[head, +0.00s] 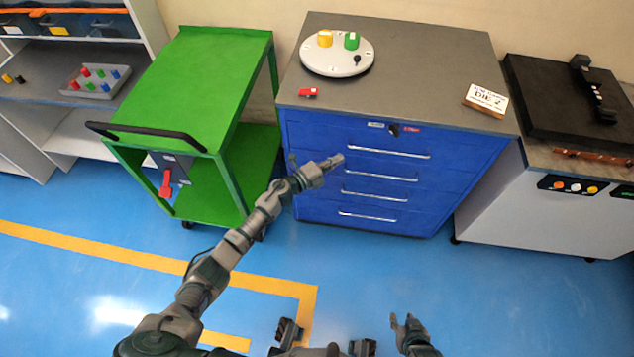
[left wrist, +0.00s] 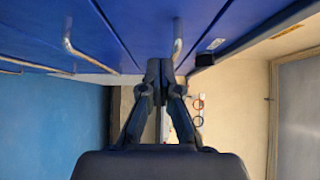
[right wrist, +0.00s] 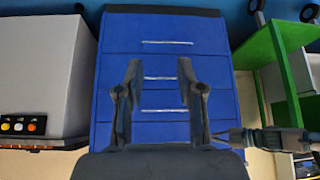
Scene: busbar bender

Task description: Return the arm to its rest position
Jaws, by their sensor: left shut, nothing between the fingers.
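My left arm reaches forward to the blue drawer cabinet (head: 400,214). My left gripper (head: 333,161) is in front of the upper drawers, near the cabinet's left side. In the left wrist view its fingertips (left wrist: 160,68) are together with nothing between them, close to the drawer handles. I cannot tell whether it touches the cabinet. My right gripper (head: 402,322) is low at the front, well short of the cabinet. In the right wrist view its two fingers (right wrist: 160,70) are apart and empty, facing the drawer fronts. All drawers look shut.
A green cart (head: 195,85) with a black handle stands left of the cabinet. On the cabinet top are a round white plate (head: 320,62), a red item (head: 308,92) and a labelled block (head: 486,100). A white machine (head: 545,205) stands at the right. The blue floor in front is clear.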

